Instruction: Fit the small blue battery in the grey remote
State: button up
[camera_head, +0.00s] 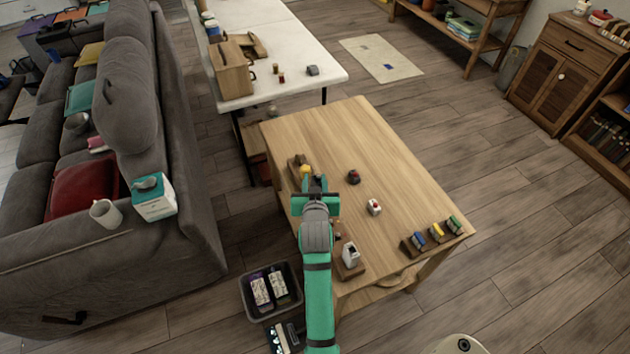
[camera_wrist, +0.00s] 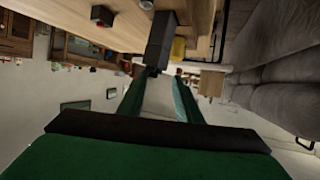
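A wooden rack (camera_head: 408,246) at the table's front right holds several small coloured pieces. A small blue piece (camera_head: 419,239), which looks like the blue battery, sits at its left end. A pale grey upright object (camera_head: 350,254) stands on a wooden base near the front edge; it may be the grey remote, but its details are too small to tell. My gripper (camera_head: 319,186) is above the table's left side, apart from the rack and the pale object.
A yellow item (camera_head: 305,170) on a wooden block is close to my gripper. A dark item (camera_head: 353,176) and a white-and-red item (camera_head: 374,207) stand mid-table. The wooden table (camera_head: 340,125) is bare at the back. A dark bin (camera_head: 253,300) is on the floor at left.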

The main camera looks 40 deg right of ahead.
jog(key=shift+f, duration=0.1)
jog(key=v, duration=1.1)
